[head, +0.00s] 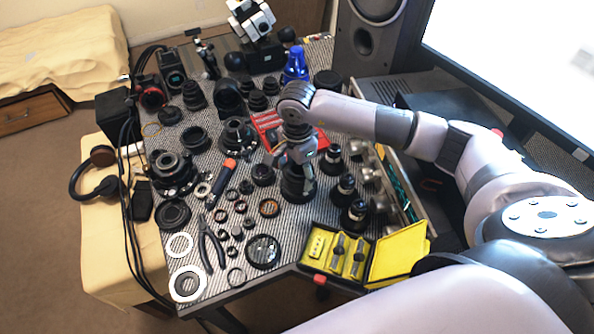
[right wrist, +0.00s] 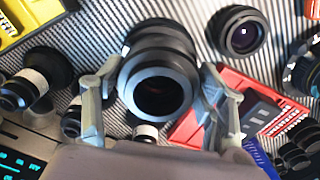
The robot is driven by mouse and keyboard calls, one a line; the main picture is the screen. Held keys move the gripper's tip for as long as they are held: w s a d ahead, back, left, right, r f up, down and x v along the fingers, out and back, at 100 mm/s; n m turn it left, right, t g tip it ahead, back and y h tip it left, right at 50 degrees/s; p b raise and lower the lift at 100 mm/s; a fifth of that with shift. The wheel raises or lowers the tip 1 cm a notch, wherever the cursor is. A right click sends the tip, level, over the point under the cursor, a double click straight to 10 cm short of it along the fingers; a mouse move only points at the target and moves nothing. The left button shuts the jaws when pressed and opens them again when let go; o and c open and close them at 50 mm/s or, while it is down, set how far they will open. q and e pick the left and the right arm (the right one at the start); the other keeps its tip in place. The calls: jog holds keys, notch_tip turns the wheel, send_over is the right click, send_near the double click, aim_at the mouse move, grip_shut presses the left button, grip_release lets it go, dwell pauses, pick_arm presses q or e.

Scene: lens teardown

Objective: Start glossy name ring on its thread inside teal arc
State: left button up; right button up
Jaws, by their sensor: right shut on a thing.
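My right gripper (head: 297,158) points down over the table in the head view, its fingers around the top of a black lens barrel (head: 297,187). In the right wrist view the two fingers stand on either side of a glossy black ring (right wrist: 158,90) with a dark open centre, and the gripper is shut on it. The black barrel (right wrist: 160,36) shows behind the ring. I cannot tell whether the ring touches the barrel's thread. I cannot make out a teal arc on the barrel. My left gripper is not in view.
A red case (head: 268,122) lies close behind the gripper. Lens parts (head: 347,186) stand to the right, and a yellow-lined box (head: 345,258) lies open in front. Rings, lenses and pliers (head: 212,243) crowd the left side. A speaker (head: 367,40) stands behind.

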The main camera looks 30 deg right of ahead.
jog(key=shift+s+a+f, duration=0.2)
jog(key=shift+a+f, duration=0.05)
jog(key=shift+f, duration=0.15)
dwell(0.4)
jog(key=shift+w+d+r+p, duration=0.15)
jog(key=shift+r+p, duration=0.25)
jog(key=shift+r, duration=0.6)
jog(key=shift+d+r+p, duration=0.1)
jog(key=shift+r+p, duration=0.85)
jog(key=shift+r, duration=1.25)
